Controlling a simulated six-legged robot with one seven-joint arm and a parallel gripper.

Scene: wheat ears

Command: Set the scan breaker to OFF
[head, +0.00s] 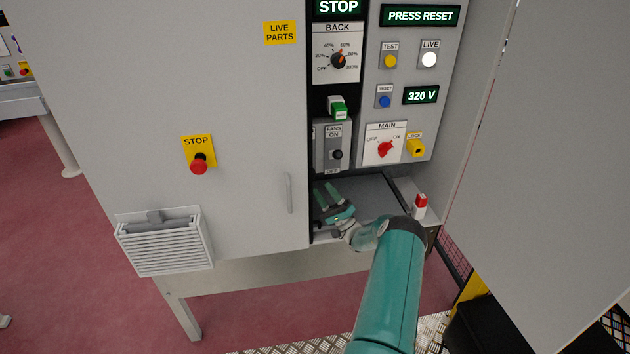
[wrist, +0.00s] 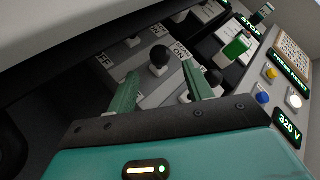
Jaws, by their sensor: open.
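My gripper (head: 326,191) is open in the lower bay of the cabinet, below the FANS breaker (head: 328,158), with its green fingers pointing up and left. In the wrist view my gripper (wrist: 160,76) has its fingers apart, with a breaker's black ball knob (wrist: 160,57) showing in the gap beyond the tips. I cannot tell whether they touch it. A second dark knob (wrist: 215,77) is partly hidden behind the right finger.
The cabinet door (head: 245,110) borders the bay on the left. A green handle (head: 338,108) sits above the FANS breaker. Red MAIN switch (head: 385,149), yellow LOCK (head: 416,148) and a red-and-white part (head: 420,206) are to the right. A grey panel (head: 560,150) stands far right.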

